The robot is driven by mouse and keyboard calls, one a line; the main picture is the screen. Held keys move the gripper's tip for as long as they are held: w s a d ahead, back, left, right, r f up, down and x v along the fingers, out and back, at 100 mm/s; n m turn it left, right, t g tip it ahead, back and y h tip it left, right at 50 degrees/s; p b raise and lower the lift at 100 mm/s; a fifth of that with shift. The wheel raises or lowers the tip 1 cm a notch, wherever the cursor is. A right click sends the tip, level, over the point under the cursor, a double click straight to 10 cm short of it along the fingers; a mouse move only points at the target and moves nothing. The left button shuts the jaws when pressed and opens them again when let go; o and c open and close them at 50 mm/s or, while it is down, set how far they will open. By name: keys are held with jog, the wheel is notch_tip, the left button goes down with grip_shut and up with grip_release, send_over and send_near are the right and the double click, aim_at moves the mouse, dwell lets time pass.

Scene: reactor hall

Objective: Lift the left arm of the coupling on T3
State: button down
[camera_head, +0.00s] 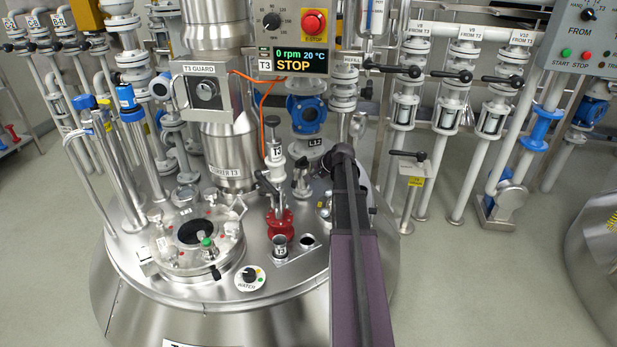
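The coupling on T3 (279,222) has a red body low on the steel tank lid, with a pale upright shaft labelled T3 above it. Its left arm (266,184) is a dark lever to the left of the shaft, slanting down toward the red body. A right arm is hard to make out. My own arm, purple and black, rises from the bottom edge just right of the coupling, with a clear gap between them. My gripper's fingers cannot be made out; they are hidden behind my arm or out of view.
The T3 guard box (204,90) and stirrer column (232,165) stand behind and left. The display panel (292,60) reads 0 rpm, 20 °C, STOP. Valve pipes line the right.

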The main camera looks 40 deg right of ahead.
jog(key=shift+w+a+f, duration=0.15)
jog(key=shift+w, duration=0.05)
jog(key=shift+b+x, duration=2.75)
jog(key=shift+x, duration=0.55)
jog(key=shift+a+f+b, duration=0.1)
jog(key=shift+f+b, duration=0.4)
jog(key=shift+w, duration=0.1)
jog(key=shift+s+d, duration=0.3)
jog(key=shift+s, duration=0.9)
jog(key=shift+s+d, duration=0.3)
jog(key=shift+s, duration=0.85)
jog(key=shift+s+d, duration=0.3)
jog(key=shift+s, duration=0.9)
notch_tip(320, 180, up, 9)
jog(key=p, duration=0.9)
